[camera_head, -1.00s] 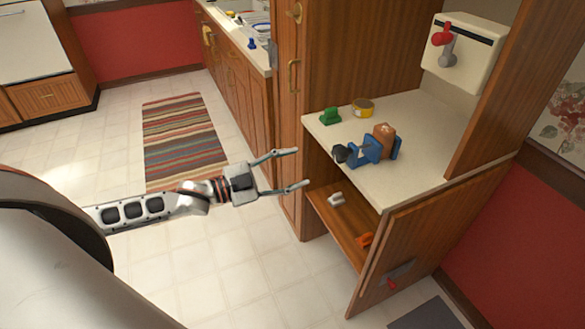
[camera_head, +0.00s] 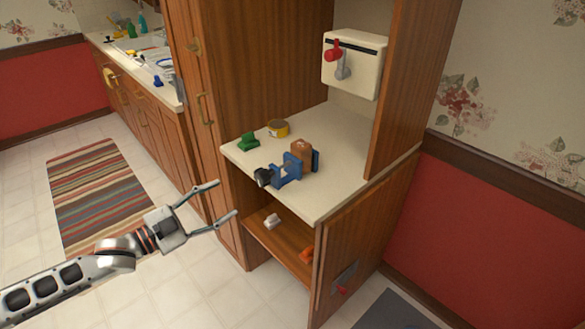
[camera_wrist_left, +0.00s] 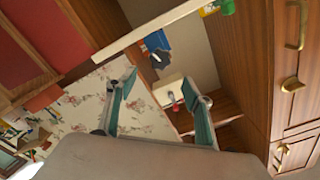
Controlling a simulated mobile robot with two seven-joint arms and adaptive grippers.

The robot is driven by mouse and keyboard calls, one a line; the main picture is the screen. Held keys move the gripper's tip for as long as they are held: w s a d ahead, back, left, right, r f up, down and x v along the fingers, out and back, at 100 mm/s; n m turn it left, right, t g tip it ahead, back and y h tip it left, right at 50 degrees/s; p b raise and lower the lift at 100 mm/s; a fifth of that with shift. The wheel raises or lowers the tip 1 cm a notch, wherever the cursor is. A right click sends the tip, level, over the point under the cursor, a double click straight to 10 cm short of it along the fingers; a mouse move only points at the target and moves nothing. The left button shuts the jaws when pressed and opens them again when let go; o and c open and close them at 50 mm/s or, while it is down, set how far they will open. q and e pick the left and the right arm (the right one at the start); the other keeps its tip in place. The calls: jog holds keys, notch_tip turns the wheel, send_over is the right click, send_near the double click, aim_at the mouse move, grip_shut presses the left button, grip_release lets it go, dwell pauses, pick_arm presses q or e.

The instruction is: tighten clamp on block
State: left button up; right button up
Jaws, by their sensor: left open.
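A blue clamp (camera_head: 287,170) with a black handle (camera_head: 263,177) lies on the cream counter (camera_head: 326,193). A brown block (camera_head: 302,152) stands at the clamp, between its blue parts; I cannot tell how closely they touch it. My left gripper (camera_head: 229,199) is open and empty, in front of the counter and to the left of the clamp, apart from it. The left wrist view shows its two fingers (camera_wrist_left: 160,107) spread, with the clamp's dark handle (camera_wrist_left: 159,58) and blue body beyond them. My right gripper is in neither view.
A green object (camera_head: 248,142) and a yellow tin (camera_head: 278,128) sit on the counter's left side. A white box (camera_head: 352,64) with a red-knobbed lever hangs on the wall behind. The shelf below (camera_head: 283,243) holds a white and an orange object. Wooden panels flank the counter.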

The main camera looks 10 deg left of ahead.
pick_arm(q)
jog(key=n+t+h+b, duration=0.2)
jog(key=n+t+b, duration=0.1)
jog(key=n+b, duration=0.5)
send_near(258, 180)
jog(key=w+d, duration=0.2)
jog(key=shift+n+t, duration=0.6)
jog(key=shift+n, duration=0.2)
jog(key=shift+x, duration=4.1)
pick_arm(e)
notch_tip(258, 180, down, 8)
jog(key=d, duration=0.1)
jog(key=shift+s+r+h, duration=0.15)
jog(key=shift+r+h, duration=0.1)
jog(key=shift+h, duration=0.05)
pick_arm(q)
jog(key=shift+r, duration=0.1)
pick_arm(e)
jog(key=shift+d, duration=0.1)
pick_arm(q)
jog(key=c, duration=1.1)
